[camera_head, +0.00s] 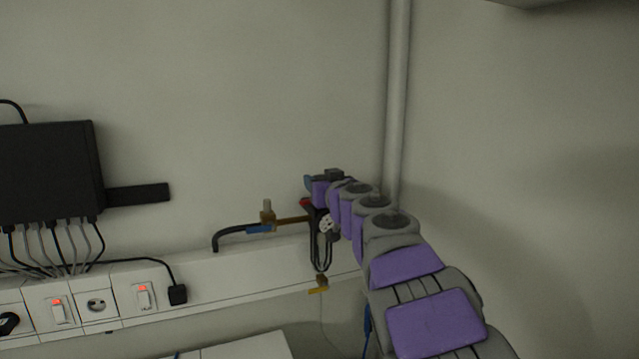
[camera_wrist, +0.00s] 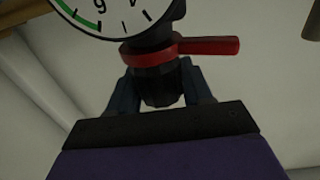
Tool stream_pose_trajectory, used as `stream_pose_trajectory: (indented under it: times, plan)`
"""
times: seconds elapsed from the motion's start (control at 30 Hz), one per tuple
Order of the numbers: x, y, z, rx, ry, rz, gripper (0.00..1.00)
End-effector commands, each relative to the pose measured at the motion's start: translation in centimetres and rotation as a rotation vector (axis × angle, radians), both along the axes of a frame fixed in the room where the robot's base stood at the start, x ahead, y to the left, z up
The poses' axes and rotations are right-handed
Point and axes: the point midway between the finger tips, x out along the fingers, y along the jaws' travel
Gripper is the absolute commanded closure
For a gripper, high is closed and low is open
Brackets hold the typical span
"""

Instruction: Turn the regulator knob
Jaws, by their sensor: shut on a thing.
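The black regulator knob (camera_wrist: 160,88) sits between the two blue-grey fingers of my gripper (camera_wrist: 160,74) in the wrist view, and the gripper is shut on it. A red lever (camera_wrist: 212,46) is just above the knob and points right. A round white gauge (camera_wrist: 112,12) with a green arc and black digits is above that, cut off by the frame's top. In the head view my gripper (camera_head: 312,195) is at the regulator by the wall. The gauge (camera_head: 326,224) shows small there, with a bit of red (camera_head: 306,203) beside it. The knob is hidden there by my gripper.
A brass fitting (camera_head: 267,216) and a black hose (camera_head: 230,235) with a blue sleeve lie left of the regulator. A brass valve (camera_head: 320,284) is below. A vertical pipe (camera_head: 397,100) stands behind my arm. A white trunking (camera_head: 225,280) carries switches. A black box (camera_head: 45,170) is at far left.

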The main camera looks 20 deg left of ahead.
Motion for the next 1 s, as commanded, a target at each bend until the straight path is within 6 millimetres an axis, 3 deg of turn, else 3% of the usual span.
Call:
stream_pose_trajectory:
  times: [0.47, 0.5, 0.6, 0.67, 1.0]
  plan:
    - [0.02, 0.10, -0.05, -0.001, 0.001, -0.013, 0.81]
    - [0.02, 0.11, -0.04, 0.000, 0.000, -0.013, 0.47]
    - [0.01, 0.13, -0.02, 0.000, 0.000, -0.013, 0.37]
    - [-0.02, 0.15, 0.00, 0.000, 0.000, -0.013, 0.31]
    - [-0.27, 0.04, -0.01, 0.000, 0.000, -0.013, 0.31]
